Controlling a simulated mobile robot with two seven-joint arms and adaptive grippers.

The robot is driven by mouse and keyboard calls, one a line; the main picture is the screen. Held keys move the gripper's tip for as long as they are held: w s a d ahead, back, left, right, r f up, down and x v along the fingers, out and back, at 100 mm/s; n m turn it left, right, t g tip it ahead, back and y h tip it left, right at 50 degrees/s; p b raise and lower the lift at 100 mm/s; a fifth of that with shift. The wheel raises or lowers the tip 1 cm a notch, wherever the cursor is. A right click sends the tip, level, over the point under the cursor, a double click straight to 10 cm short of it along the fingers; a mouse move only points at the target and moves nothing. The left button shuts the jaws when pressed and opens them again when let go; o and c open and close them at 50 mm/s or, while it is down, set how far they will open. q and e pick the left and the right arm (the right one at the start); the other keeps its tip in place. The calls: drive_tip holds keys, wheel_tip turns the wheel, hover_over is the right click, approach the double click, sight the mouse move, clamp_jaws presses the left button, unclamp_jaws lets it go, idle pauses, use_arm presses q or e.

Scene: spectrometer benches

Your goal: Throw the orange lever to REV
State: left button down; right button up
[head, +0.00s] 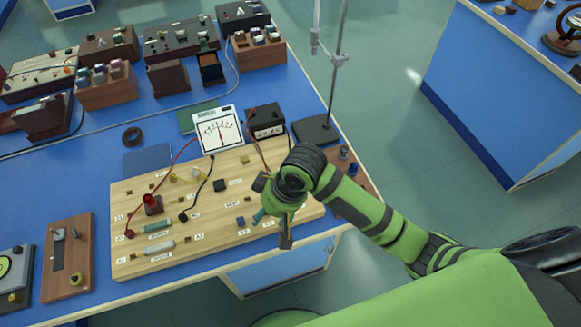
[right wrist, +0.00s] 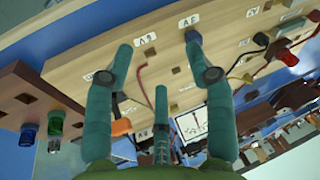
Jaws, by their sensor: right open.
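A small orange piece, likely the orange lever (right wrist: 122,127), shows in the right wrist view at the edge of a brown panel (right wrist: 50,97), partly behind my left-hand finger there. I cannot make out its setting or a REV label. In the head view that panel (head: 369,186) lies at the bench's right edge, largely covered by my right arm, and the lever is not discernible. My right gripper (head: 272,222) is open and empty, over the right part of the wooden circuit board (head: 215,190); its teal fingers (right wrist: 158,45) spread before the board in the wrist view.
An analog meter (head: 218,132), a dark box (head: 265,120) and a stand base (head: 315,130) stand behind the board. Red and dark wires cross the board. Floor is free right of the bench.

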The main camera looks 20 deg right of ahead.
drive_tip(key=w+d+r+m+h, duration=0.1)
drive_tip(key=w+d+r, duration=0.1)
drive_tip(key=w, duration=0.1)
drive_tip(key=w+d+r+m+g+h, duration=0.1)
drive_tip(key=w+d+r, duration=0.1)
drive_tip(key=w+d, duration=0.1)
drive_tip(key=w+d+r+m+h, duration=0.1)
drive_tip(key=w+d+r, duration=0.1)
drive_tip(key=w+d, duration=0.1)
drive_tip(key=shift+w+d+g, duration=0.1)
drive_tip(key=shift+w+g, duration=0.3)
drive_tip(key=shift+w, duration=0.25)
drive_tip(key=shift+f+p, duration=0.85)
drive_tip(key=shift+f, duration=2.55)
